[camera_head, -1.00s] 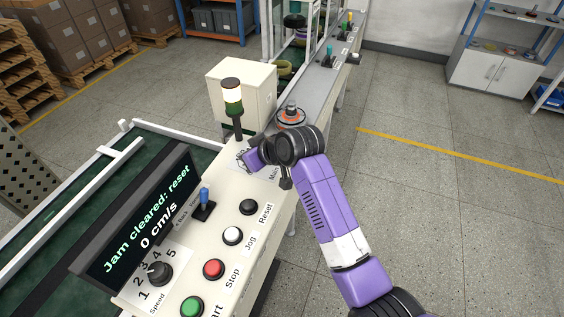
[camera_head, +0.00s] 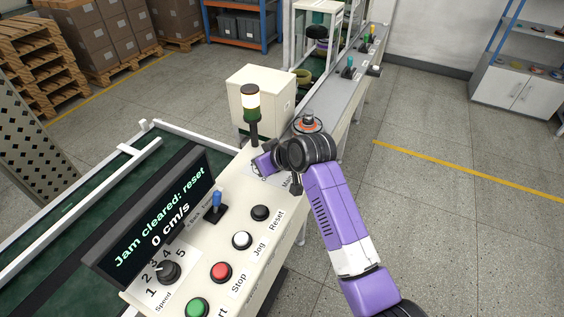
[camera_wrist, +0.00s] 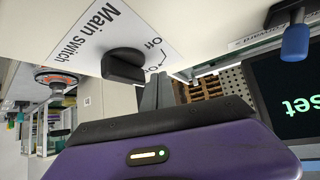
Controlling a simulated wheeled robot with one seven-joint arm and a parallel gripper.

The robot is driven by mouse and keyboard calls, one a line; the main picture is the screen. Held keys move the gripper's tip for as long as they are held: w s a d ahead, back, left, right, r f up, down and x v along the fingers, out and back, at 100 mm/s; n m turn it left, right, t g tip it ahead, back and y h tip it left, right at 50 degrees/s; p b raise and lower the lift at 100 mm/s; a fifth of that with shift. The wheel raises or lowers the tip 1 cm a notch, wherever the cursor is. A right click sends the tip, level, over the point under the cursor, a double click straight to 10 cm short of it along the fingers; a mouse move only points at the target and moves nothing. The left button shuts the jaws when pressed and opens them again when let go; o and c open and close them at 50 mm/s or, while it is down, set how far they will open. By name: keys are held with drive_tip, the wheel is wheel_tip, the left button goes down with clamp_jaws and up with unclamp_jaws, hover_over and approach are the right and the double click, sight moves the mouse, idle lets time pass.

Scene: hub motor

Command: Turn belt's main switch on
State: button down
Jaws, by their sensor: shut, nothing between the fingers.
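The main switch is a black rotary knob (camera_wrist: 124,66) on a white label reading "Main switch", with "Off" and "On" marks beside it. I cannot tell for certain which mark it points to. My gripper's grey fingers (camera_wrist: 156,92) are shut and empty, close beside the knob in the wrist view; whether they touch it is unclear. In the head view my purple gripper (camera_head: 266,163) is over the far end of the control panel (camera_head: 228,195), and my wrist hides the knob. The display (camera_head: 150,225) reads "Jam cleared: reset" and "0 cm/s".
The panel also has a blue-tipped lever (camera_head: 216,203), a black Reset button (camera_head: 260,213), a white Jog button (camera_head: 242,240), a red Stop button (camera_head: 221,272), a green button (camera_head: 197,307) and a speed dial (camera_head: 168,272). A signal tower (camera_head: 251,110) stands beyond my gripper.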

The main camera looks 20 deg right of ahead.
drive_tip(key=v, duration=0.7)
drive_tip(key=shift+s+r+b, duration=0.25)
drive_tip(key=shift+b, duration=0.15)
